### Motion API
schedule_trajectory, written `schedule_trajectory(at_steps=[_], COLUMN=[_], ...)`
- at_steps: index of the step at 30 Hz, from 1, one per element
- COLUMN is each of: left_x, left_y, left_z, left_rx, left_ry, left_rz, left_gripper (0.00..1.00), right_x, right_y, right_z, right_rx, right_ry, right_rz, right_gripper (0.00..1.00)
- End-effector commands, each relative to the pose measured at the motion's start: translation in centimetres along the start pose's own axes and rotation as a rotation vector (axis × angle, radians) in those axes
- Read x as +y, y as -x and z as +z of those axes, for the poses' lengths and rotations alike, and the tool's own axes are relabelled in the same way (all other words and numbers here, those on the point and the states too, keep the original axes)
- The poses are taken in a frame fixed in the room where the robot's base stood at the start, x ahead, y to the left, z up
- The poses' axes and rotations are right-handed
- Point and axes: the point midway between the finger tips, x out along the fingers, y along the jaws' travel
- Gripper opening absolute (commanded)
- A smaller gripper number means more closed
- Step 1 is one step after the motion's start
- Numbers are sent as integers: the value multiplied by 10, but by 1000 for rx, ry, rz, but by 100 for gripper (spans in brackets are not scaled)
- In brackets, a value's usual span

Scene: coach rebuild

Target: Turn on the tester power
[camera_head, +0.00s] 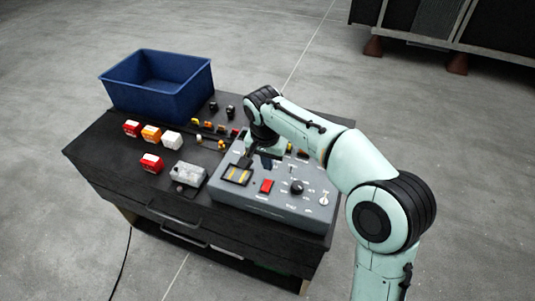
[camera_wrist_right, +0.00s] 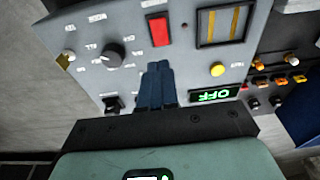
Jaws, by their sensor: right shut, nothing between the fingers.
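The tester is a grey box (camera_head: 262,205) at the right of the black workbench. Its sloped panel carries a red rocker switch (camera_head: 266,186), which also shows in the right wrist view (camera_wrist_right: 158,31), a black rotary knob (camera_head: 296,188) and a slot with yellow stripes (camera_head: 237,174). In the right wrist view a green display (camera_wrist_right: 214,94) reads OFF, beside a round yellow button (camera_wrist_right: 217,69). A small black control (camera_wrist_right: 113,104) sits at the panel's other side. My right gripper (camera_wrist_right: 160,66) is shut and empty, over the panel between these; contact cannot be told. My left gripper is out of view.
A blue bin (camera_head: 155,85) stands at the bench's back left. Red, orange and white blocks (camera_head: 151,134) and a small grey box (camera_head: 188,174) lie left of the tester. Small yellow and black parts (camera_head: 208,125) stand behind. Open floor surrounds the bench.

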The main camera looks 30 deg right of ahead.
Motion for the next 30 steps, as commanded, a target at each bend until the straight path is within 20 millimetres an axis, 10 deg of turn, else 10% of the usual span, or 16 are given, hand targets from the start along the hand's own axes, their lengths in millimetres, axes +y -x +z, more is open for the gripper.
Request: schedule_trajectory(at_steps=[12,30], left_x=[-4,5], left_y=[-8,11], left_z=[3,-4], left_rx=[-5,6], left_ry=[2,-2], left_rz=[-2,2], left_gripper=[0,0], right_x=[0,0], right_y=[-65,-73], right_z=[0,-4], right_rx=[-1,-67], right_ry=[-1,-3], right_rz=[1,5], right_gripper=[0,0])
